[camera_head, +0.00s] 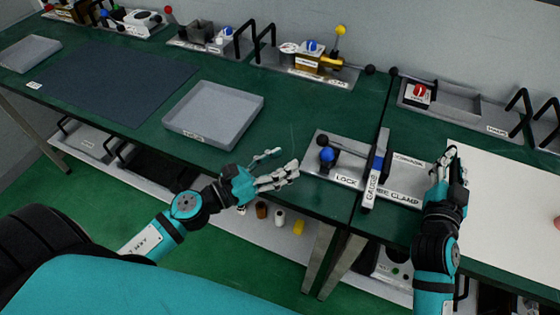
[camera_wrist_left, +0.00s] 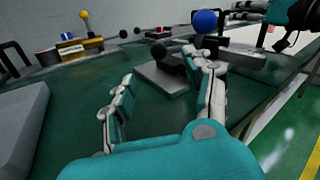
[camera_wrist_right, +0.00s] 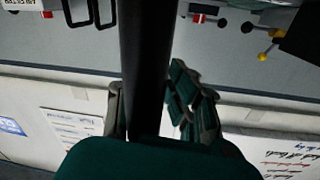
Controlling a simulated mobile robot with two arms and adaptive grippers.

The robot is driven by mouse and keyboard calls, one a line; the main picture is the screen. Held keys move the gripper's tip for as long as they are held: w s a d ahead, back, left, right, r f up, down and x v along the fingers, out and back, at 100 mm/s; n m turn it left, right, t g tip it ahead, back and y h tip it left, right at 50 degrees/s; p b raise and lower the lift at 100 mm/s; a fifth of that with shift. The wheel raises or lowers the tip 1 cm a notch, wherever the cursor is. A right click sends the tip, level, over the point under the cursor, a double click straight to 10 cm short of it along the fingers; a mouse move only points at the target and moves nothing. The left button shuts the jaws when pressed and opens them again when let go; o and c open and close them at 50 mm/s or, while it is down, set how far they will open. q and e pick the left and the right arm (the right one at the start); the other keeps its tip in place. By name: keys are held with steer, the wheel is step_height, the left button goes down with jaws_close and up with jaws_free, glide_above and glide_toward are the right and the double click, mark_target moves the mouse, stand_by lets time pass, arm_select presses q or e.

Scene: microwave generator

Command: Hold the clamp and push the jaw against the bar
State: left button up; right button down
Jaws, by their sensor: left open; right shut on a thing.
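The clamp (camera_head: 335,180) is a grey plate on the green bench, with labels reading LOCK and, partly covered, CLAMP. A blue ball (camera_head: 327,155) and a black knob stand at its left end. A grey-blue bar labelled GAUGE (camera_head: 375,170) lies across its middle. My right gripper (camera_head: 449,165) is at the clamp's right end, shut on a dark handle (camera_wrist_right: 145,60) that fills the right wrist view. The jaw cannot be made out clearly. My left gripper (camera_head: 278,168) is open and empty, left of the LOCK plate. In the left wrist view, the blue ball (camera_wrist_left: 204,21) shows beyond its fingers.
A grey tray (camera_head: 215,112) sits left of the clamp. A white sheet (camera_head: 505,195) covers the right bench. Bare green bench lies between tray and clamp.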

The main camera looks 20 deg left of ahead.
steer(key=shift+f, duration=0.45)
steer(key=c, duration=1.4)
jaws_free()
steer(key=shift+d, duration=0.1)
arm_select(q)
steer(key=shift+d, duration=0.15)
arm_select(e)
steer(key=shift+o, duration=1)
arm_select(q)
steer(key=shift+w+f, duration=0.1)
steer(key=shift+w, duration=0.05)
arm_select(e)
steer(key=shift+w+r, duration=0.1)
steer(key=shift+w, duration=0.05)
steer(key=s, duration=0.4)
steer(key=s+a, duration=0.1)
steer(key=s, duration=0.7)
steer(key=shift+a, duration=0.15)
